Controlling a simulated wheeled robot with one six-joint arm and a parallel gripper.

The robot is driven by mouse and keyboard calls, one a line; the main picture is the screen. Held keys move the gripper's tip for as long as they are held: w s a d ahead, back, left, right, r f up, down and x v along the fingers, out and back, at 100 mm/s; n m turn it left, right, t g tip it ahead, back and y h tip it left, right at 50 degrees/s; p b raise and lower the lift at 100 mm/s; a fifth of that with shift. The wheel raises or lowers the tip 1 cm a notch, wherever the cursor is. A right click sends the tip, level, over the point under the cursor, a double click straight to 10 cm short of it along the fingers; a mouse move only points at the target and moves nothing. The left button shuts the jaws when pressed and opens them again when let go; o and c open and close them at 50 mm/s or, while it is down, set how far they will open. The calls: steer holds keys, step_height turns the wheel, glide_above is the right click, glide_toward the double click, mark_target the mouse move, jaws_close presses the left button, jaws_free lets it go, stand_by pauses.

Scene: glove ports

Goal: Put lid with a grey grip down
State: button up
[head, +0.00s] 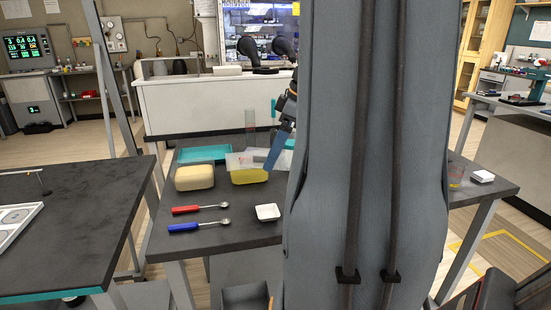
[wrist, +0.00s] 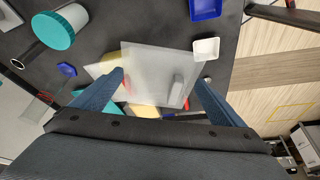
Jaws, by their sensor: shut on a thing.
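The translucent lid (wrist: 150,65) with a grey grip (wrist: 178,90) is between the fingertips of my gripper (wrist: 160,78) in the wrist view. The fingers are shut on its opposite edges. I cannot tell whether the lid touches the tub. Yellow also shows below the lid in the wrist view (wrist: 146,111). My arm hides much of the table to the right in the head view.
A cream tub (head: 194,177) stands left of the yellow one, with a teal tray (head: 203,154) behind. A beaker (head: 455,177) and a white box (head: 482,176) stand at the right.

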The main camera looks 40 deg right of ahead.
steer(key=shift+f, duration=1.35)
steer(key=shift+f, duration=0.1)
steer(key=shift+f, duration=0.2)
steer(key=o, duration=0.7)
steer(key=shift+o, duration=0.2)
steer(key=shift+r, duration=0.15)
steer(key=shift+r, duration=0.3)
steer(key=b+v, duration=0.1)
steer(key=v, duration=1)
steer(key=shift+r, duration=0.4)
